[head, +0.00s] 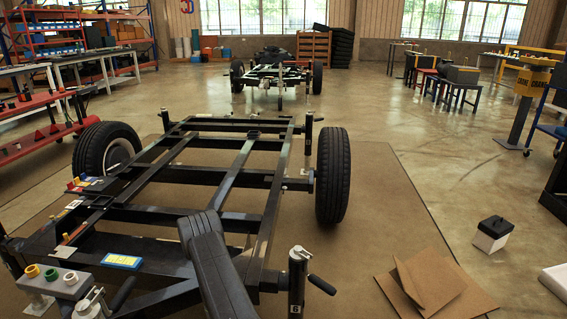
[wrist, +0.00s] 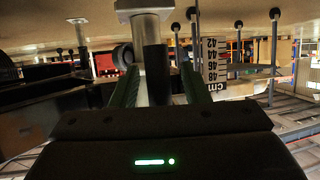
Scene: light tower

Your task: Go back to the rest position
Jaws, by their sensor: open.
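In the wrist view, which looks upside down, my gripper (wrist: 158,88) shows two green-edged fingers set apart. A silver post (wrist: 152,62) with a dark block beside it appears between them in the picture; I cannot tell its distance, and no grip on it shows. In the head view my dark arm rises from the bottom middle over the black trailer frame (head: 227,176). The gripper itself cannot be made out there.
The frame has wheels at left (head: 105,150) and right (head: 333,176). A jack post (head: 297,280) stands at front right. Coloured cups (head: 50,274) sit at front left. Cardboard sheets (head: 430,283) and a white-black box (head: 492,234) lie right. The floor beyond is mostly open.

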